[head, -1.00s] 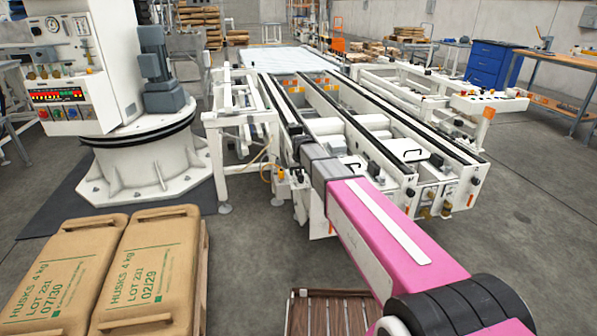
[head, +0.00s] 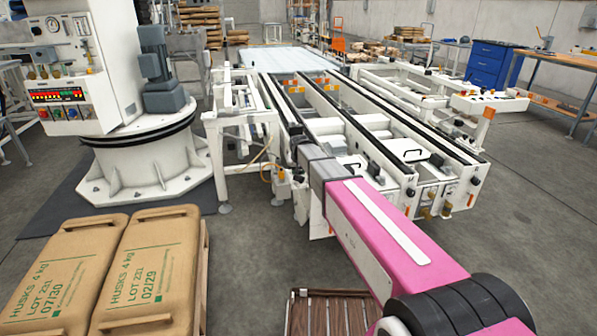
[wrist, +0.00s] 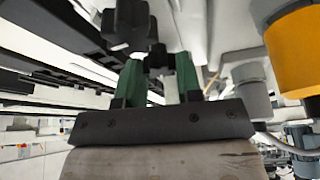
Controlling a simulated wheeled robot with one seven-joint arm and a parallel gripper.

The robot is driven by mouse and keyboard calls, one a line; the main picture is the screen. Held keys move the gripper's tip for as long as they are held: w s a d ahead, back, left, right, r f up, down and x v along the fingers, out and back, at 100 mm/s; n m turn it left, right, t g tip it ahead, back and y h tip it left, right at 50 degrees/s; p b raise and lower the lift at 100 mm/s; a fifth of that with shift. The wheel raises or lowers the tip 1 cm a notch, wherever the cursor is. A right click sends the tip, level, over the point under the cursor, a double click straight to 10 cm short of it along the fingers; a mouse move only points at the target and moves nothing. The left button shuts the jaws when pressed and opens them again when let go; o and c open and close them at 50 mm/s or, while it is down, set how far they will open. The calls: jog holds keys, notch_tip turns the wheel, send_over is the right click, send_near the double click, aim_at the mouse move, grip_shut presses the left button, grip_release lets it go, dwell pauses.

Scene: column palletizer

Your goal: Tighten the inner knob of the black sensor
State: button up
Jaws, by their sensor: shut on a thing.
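In the wrist view, my gripper (wrist: 158,75) has two green fingers, shut on a dark knob (wrist: 158,60) between them. I take it for the inner knob of the black sensor; its lower part is hidden by the fingers and the gripper body. A larger black knob-like part (wrist: 128,22) with a pale lower end sits just beyond the fingertips, up and to the left. The sensor's body cannot be made out clearly. In the head view, my arm reaches to the near end of the white conveyor frame (head: 375,190), and the gripper and knob are hidden there.
In the wrist view, an orange-and-grey cylinder (wrist: 298,52) is close on the right. Dark rails run at the left. In the head view, husk sacks (head: 150,265) lie at the lower left, near a white machine base (head: 150,170). Open floor (head: 510,240) is at the right.

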jog(key=m+h, duration=0.1)
jog(key=m, duration=0.2)
jog(key=m+h, duration=0.1)
jog(key=m, duration=0.2)
jog(key=shift+a, duration=0.2)
dwell(0.4)
jog(key=o, duration=0.9)
jog(key=shift+o, duration=0.2)
jog(key=v, duration=1)
jog(key=shift+a+r, duration=0.25)
jog(key=shift+r, duration=0.15)
